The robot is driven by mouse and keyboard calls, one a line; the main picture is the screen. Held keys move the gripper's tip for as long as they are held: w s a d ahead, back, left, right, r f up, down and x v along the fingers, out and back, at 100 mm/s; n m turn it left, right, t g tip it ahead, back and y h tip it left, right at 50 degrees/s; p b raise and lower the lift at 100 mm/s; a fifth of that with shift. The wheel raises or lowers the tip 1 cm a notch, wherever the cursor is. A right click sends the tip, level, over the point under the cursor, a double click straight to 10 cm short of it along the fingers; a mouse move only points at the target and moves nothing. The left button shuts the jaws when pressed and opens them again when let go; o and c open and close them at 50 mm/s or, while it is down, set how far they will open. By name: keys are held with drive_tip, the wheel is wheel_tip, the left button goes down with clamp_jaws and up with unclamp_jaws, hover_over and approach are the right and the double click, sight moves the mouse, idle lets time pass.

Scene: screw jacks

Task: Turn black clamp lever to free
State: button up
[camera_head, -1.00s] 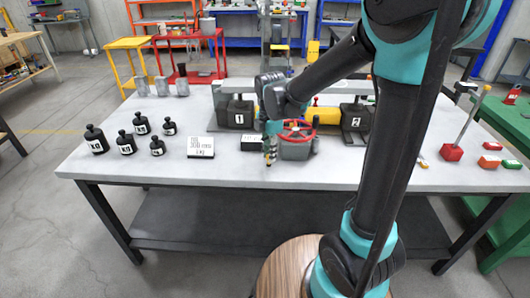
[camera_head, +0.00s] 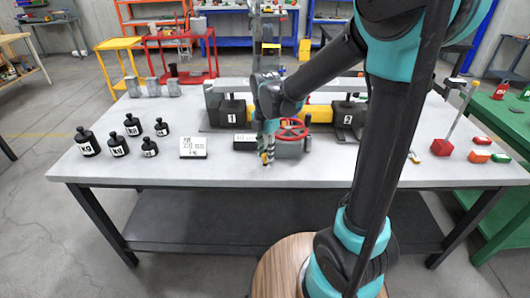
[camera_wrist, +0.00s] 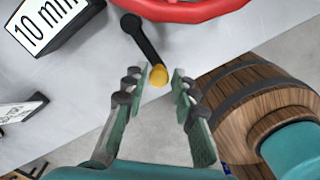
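The black clamp lever (camera_wrist: 143,36) shows in the wrist view, angled down to a yellow knob (camera_wrist: 158,75) at its end. My gripper (camera_wrist: 160,78) is open, with one finger on each side of the yellow knob. I cannot tell whether either finger touches it. The red handwheel (camera_wrist: 185,8) is cut off at the top of the wrist view, above the lever. In the head view, my gripper (camera_head: 266,157) is low at the table's front, just left of the red handwheel (camera_head: 291,129). The lever is too small to make out there.
Black blocks marked 1 (camera_head: 233,112) and 2 (camera_head: 348,114) flank a yellow bar (camera_head: 318,113). The "10 mm" block (camera_wrist: 45,25) is left of the lever. A white sign (camera_head: 193,147) and several black weights (camera_head: 87,143) stand left. A wooden barrel (camera_wrist: 235,90) is below the table edge.

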drive_tip(key=shift+o, duration=1)
wheel_tip(320, 180, up, 12)
drive_tip(key=s+d+f+m+t, duration=0.2)
drive_tip(key=s+d+f+m, duration=0.4)
drive_tip(key=m, duration=0.7)
drive_tip(key=s+d+f+m+t, duration=0.2)
drive_tip(key=s+d+f+m, duration=0.4)
drive_tip(key=d+f+m, duration=0.5)
drive_tip(key=m, duration=0.2)
drive_tip(key=shift+s+d+m, duration=0.2)
drive_tip(key=shift+s+m, duration=0.15)
drive_tip(key=shift+m, duration=0.05)
